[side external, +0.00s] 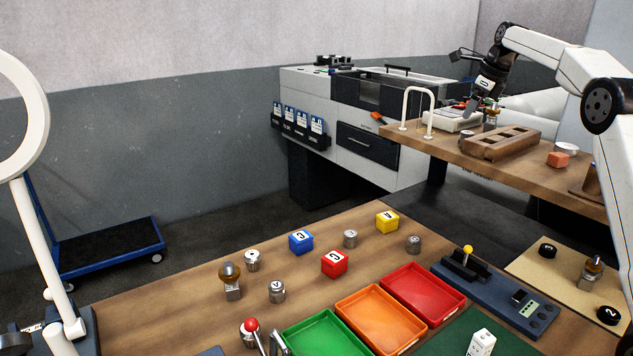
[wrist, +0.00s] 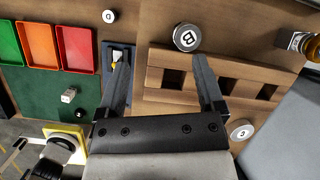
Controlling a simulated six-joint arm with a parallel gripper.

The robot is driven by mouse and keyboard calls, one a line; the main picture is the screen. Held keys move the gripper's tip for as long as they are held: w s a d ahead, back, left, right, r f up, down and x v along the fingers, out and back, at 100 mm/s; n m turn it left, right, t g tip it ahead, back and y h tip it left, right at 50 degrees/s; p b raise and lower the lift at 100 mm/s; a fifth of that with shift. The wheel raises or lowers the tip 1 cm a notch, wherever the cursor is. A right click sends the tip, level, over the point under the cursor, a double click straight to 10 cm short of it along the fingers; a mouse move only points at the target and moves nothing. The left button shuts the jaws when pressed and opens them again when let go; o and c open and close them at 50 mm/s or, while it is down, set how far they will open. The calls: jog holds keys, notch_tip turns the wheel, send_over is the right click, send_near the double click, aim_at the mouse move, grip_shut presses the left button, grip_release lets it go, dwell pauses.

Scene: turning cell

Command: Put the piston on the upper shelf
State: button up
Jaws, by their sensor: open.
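I cannot tell for sure which part is the piston. Short round metal parts stand on the front table, among them one at the left (side external: 252,260), one nearer the front (side external: 277,292), one in the middle (side external: 350,238) and one farther right (side external: 414,245). In the wrist view a metal round part lettered B (wrist: 187,37) lies beyond my fingertips, beside a slotted wooden block (wrist: 230,78). My gripper (wrist: 160,56) is open with nothing between its fingers. In the side view my gripper (side external: 488,104) hangs over the back table. I cannot make out an upper shelf.
The slotted wooden block (side external: 500,143) and a white arch (side external: 418,110) stand on the back table. Green (side external: 322,335), orange (side external: 380,318) and red (side external: 424,292) trays, lettered cubes (side external: 301,242) and a joystick box (side external: 470,265) occupy the front table. Its left part has bare wood.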

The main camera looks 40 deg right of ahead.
jog(key=s+a+f+n+g, duration=0.1)
jog(key=s+a+f+n, duration=0.1)
jog(key=a+f+n, duration=0.7)
jog(key=s+a+f+n, duration=0.2)
jog(key=a+f+n, duration=0.45)
jog(key=a, duration=0.45)
jog(key=s+a+f+n, duration=0.5)
jog(key=s+a+n, duration=0.1)
jog(key=s+n, duration=0.2)
jog(key=s+a+f+n, duration=0.6)
jog(key=s+a+n, duration=0.1)
jog(key=s+n, duration=0.2)
jog(key=shift+s+g, duration=0.3)
jog(key=shift+s, duration=0.35)
